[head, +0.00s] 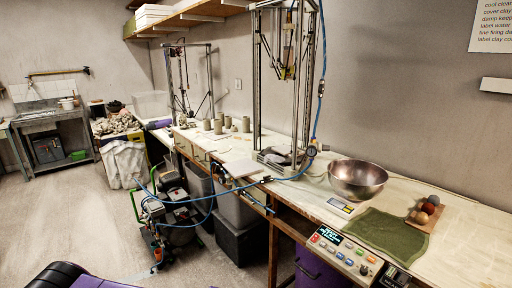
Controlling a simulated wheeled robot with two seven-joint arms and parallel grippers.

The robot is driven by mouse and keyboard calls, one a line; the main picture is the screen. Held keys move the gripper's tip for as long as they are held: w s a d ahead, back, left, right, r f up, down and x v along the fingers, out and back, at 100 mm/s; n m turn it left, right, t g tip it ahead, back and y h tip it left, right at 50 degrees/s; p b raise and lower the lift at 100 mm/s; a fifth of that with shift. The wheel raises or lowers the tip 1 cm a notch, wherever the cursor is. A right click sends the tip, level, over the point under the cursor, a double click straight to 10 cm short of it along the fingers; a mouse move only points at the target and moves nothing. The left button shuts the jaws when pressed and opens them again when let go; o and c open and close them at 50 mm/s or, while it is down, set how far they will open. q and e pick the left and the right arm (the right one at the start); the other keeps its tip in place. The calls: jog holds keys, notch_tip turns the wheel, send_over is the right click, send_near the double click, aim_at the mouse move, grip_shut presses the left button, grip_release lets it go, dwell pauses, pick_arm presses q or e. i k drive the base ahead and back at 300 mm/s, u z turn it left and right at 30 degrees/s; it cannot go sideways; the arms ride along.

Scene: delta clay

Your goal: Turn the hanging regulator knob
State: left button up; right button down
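A small regulator with a round gauge (311,151) hangs on the blue air hose (318,118) in front of the wall, right of the near tall metal frame and above the bench. Its knob is too small to make out clearly. A blue inline fitting (321,89) sits higher on the same hose. Neither of my grippers is in view, and nothing touches the regulator.
The delta frame (257,80) stands left of the regulator. A compressor (178,215) stands on the floor.

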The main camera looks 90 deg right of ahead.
aim_at(324, 148)
jog(key=i, duration=0.5)
jog(key=z, duration=3.3)
